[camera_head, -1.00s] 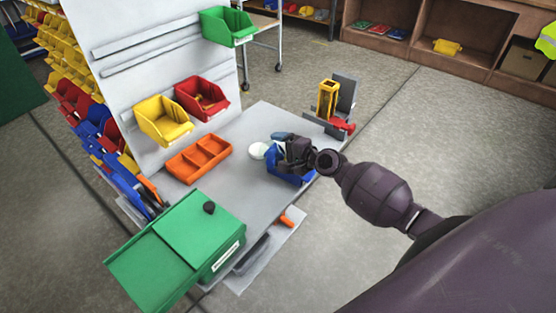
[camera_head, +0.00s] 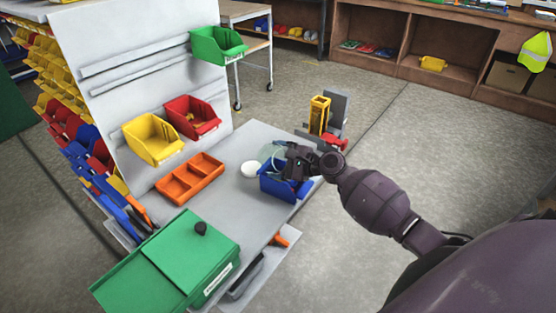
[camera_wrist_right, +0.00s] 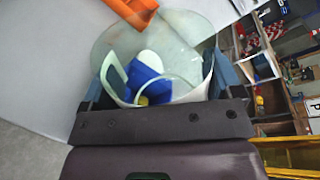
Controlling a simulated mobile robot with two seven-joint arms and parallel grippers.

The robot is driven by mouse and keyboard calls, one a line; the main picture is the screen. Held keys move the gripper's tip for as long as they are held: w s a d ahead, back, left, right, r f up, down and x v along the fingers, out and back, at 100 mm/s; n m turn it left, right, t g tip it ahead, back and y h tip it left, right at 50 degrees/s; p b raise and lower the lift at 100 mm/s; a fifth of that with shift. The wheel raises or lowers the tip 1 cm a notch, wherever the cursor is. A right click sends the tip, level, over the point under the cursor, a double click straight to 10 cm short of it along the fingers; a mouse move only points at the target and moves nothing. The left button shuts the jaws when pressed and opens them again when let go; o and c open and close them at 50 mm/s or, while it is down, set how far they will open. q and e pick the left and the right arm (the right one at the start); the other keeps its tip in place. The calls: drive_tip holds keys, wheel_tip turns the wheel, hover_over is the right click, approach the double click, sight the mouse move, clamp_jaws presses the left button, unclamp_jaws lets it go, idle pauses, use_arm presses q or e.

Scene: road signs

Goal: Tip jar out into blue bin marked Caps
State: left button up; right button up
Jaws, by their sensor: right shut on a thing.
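The clear glass jar (camera_head: 270,153) is shut in my right gripper (camera_head: 287,155), held tilted above the blue bin (camera_head: 285,186) on the grey bench. In the right wrist view the jar (camera_wrist_right: 195,40) fills the space ahead of the gripper (camera_wrist_right: 165,100). Blue, white and a little yellow show in or through the glass; I cannot tell contents from the bin behind. The gripper hides part of the blue bin, and its marking is not readable. A white round piece, perhaps a lid (camera_head: 251,169), lies left of the bin. My left gripper is not in view.
An orange divided tray (camera_head: 190,177) and a green lidded box (camera_head: 185,255) stand left on the bench. Yellow (camera_head: 152,139) and red (camera_head: 192,117) bins sit against the panel. A yellow holder (camera_head: 319,115) stands behind my right gripper. Bare bench lies around the white piece.

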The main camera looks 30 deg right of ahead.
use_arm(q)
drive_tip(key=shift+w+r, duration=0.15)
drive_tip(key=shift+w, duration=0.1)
use_arm(e)
drive_tip(key=shift+r+p, duration=1)
drive_tip(key=shift+r, duration=0.15)
wheel_tip(320, 180, down, 3)
drive_tip(key=shift+r+b, duration=0.2)
drive_tip(key=shift+b, duration=0.75)
drive_tip(key=shift+r, duration=0.35)
drive_tip(key=shift+r+p, duration=0.9)
drive_tip(key=shift+p, duration=0.15)
wheel_tip(320, 180, down, 3)
drive_tip(key=shift+r+b, duration=0.2)
drive_tip(key=shift+b, duration=0.75)
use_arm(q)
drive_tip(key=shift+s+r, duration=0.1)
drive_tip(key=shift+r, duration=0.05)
use_arm(e)
drive_tip(key=shift+r, duration=0.2)
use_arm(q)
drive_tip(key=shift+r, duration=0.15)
